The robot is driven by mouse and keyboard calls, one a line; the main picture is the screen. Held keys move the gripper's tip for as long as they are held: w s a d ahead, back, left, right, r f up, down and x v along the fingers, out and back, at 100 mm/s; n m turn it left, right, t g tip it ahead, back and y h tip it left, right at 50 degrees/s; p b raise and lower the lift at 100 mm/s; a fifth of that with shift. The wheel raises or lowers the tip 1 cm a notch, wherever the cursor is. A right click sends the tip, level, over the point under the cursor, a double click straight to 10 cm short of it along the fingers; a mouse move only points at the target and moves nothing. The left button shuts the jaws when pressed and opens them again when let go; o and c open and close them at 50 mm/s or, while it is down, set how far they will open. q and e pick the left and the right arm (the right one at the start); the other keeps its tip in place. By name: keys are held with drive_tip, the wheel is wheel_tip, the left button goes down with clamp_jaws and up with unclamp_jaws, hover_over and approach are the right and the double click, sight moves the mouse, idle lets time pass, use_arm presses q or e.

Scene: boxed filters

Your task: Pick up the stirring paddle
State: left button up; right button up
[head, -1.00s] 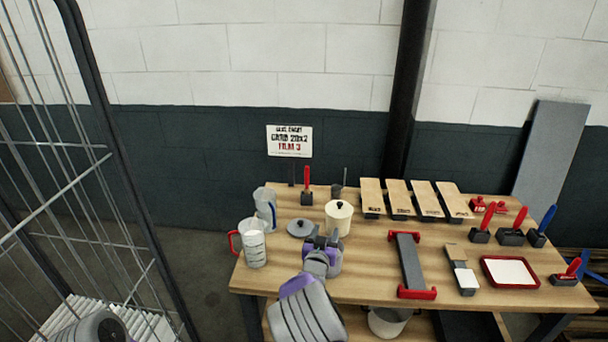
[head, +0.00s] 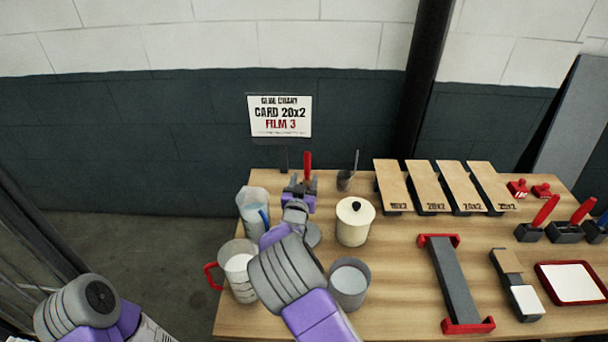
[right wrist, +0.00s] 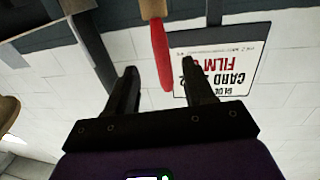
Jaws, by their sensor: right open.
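The stirring paddle (head: 307,164) stands upright at the back of the table, its red handle on top. In the right wrist view, which is upside down, its red handle (right wrist: 160,52) meets a tan lower part. My right gripper (head: 300,188) is right in front of the paddle and hides its lower part and stand. In the right wrist view the open fingers (right wrist: 162,68) show on either side of the handle, with nothing clamped. Whether they touch it cannot be told. My left gripper is out of view; only part of my left arm shows at lower left.
A small dark pot (head: 345,181) is right of the paddle. A sign (head: 279,116) hangs behind.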

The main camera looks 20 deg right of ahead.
sight(307, 171)
drive_tip(key=shift+w+f, duration=0.55)
drive_tip(key=shift+f, duration=0.1)
drive_tip(key=shift+w+d+r+b, duration=0.1)
drive_tip(key=shift+w+d+b, duration=0.25)
drive_tip(key=shift+w, duration=0.2)
drive_tip(key=shift+b+x, duration=0.3)
drive_tip(key=shift+x, duration=2.75)
drive_tip(key=shift+r, duration=0.2)
clamp_jaws()
